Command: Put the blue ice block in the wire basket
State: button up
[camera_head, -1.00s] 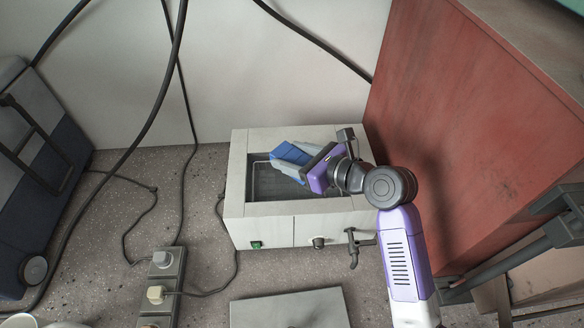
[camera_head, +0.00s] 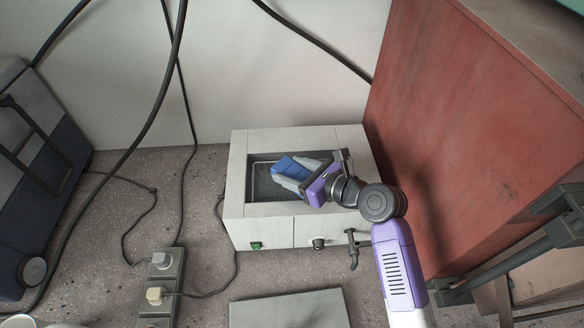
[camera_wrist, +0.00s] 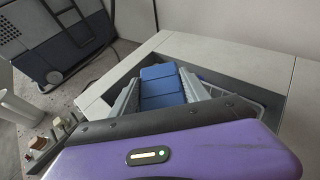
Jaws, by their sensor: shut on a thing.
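The blue ice block (camera_head: 290,167) is held between the fingers of my gripper (camera_head: 288,178), which is shut on it. The block and the fingertips are within the opening of the white box-shaped bath (camera_head: 238,180). The wire basket (camera_head: 258,163) shows as a thin rim and mesh inside that opening, partly hidden by the block and gripper. In the wrist view the blue block (camera_wrist: 160,84) sits between the two grey ribbed fingers, with the bath's pale top around. I cannot tell whether the block touches the basket.
A red cabinet (camera_head: 450,130) stands close on the right of the bath. A tap (camera_head: 352,250) sticks out at its front. A power strip (camera_head: 162,285) with cables lies front left. A grey flat plate (camera_head: 290,308) lies in front. A dark blue-grey case (camera_head: 35,180) stands far left.

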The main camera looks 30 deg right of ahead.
jog(key=shift+f, duration=0.2)
jog(key=o, duration=1.6)
jog(key=shift+r, duration=0.2)
jog(key=v, duration=1.2)
jog(key=shift+r+b, duration=0.3)
jog(key=shift+r, duration=0.15)
